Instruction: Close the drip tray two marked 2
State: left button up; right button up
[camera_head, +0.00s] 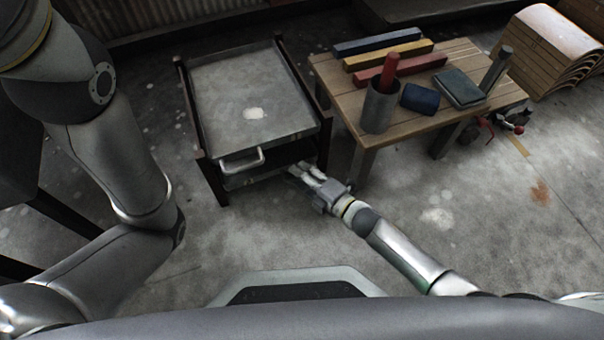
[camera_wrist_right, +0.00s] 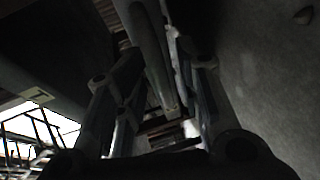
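A dark-framed rack holds a grey metal upper tray (camera_head: 235,95) with a pale spot on its surface. A light bar handle (camera_head: 242,161) sits at its front left. Below it is a dark lower shelf or tray (camera_head: 262,174), mostly in shadow. No number mark is readable, so I cannot tell which is tray two. My right gripper (camera_head: 298,169) is low at the rack's front right, right of the handle. The right wrist view shows its fingers (camera_wrist_right: 160,100) spread apart, with a grey bar between or beyond them; contact is unclear. My left gripper is out of view.
A wooden table (camera_head: 420,100) stands right of the rack, with coloured bars, a dark cup (camera_head: 380,107), a blue block (camera_head: 420,98) and a book-like item (camera_head: 459,88). Its near leg is close to my right gripper. The floor in front is clear.

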jog(key=v, duration=1.1)
jog(key=shift+s+d, duration=0.25)
jog(key=shift+s, duration=0.05)
